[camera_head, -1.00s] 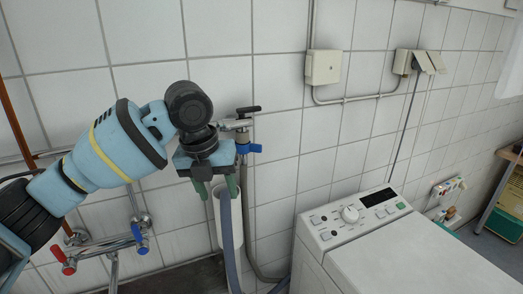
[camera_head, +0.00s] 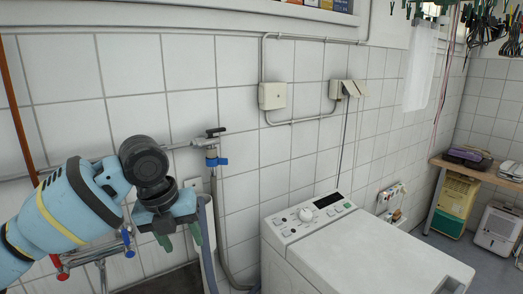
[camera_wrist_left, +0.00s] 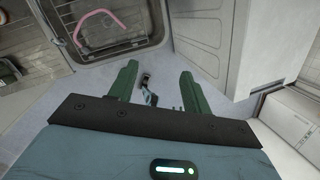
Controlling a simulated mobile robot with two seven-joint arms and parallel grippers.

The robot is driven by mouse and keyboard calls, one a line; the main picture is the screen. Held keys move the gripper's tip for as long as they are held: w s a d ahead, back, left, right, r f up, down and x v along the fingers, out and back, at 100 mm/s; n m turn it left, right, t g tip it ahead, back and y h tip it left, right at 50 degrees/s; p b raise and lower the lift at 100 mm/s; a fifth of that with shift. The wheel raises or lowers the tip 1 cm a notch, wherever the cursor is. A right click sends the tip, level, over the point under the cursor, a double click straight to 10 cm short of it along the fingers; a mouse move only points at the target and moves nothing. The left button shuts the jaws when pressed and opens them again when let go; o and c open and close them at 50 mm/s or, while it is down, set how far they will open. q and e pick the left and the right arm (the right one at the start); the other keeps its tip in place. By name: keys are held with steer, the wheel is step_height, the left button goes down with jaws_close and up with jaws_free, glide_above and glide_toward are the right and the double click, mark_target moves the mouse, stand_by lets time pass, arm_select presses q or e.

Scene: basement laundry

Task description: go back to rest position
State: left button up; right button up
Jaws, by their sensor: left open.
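My left gripper (camera_head: 180,240) hangs from my blue arm in the left of the head view, fingers pointing down. A small dark and light blue item shows past the gap, too small to name. My right gripper is in neither view.
A white washing machine (camera_head: 345,245) stands right of my left gripper. A grey hose (camera_head: 207,240) hangs close to the gripper's right side. A mixer tap with red and blue handles (camera_head: 95,253) is behind my arm. A wooden table (camera_head: 455,170) stands at far right.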

arm_select(q)
steer(key=s+d+f+n+t+h, duration=0.1)
steer(key=s+d+f+n+h, duration=0.3)
steer(key=f, duration=0.6)
steer(key=s+d+f+n+t, duration=0.1)
steer(key=d+f+n, duration=0.1)
steer(key=f+n, duration=0.6)
steer(key=s+d+f+n+t+h, duration=0.15)
steer(key=d+f+n, duration=0.25)
steer(key=f, duration=0.7)
steer(key=s+a+f+n+t+y, duration=0.1)
steer(key=s+a+f+n, duration=0.3)
steer(key=s, duration=0.5)
steer(key=s+a+f+n+t+y, duration=0.1)
steer(key=s+a+f+n, duration=0.3)
steer(key=s, duration=0.5)
steer(key=s+a+f+n+t+y, duration=0.1)
steer(key=s+a+f+n+y, duration=0.2)
steer(key=s+a+f+n, duration=0.2)
steer(key=s+a+n, duration=0.1)
steer(key=s+n, duration=0.2)
steer(key=s, duration=0.1)
steer(key=shift+f, duration=0.15)
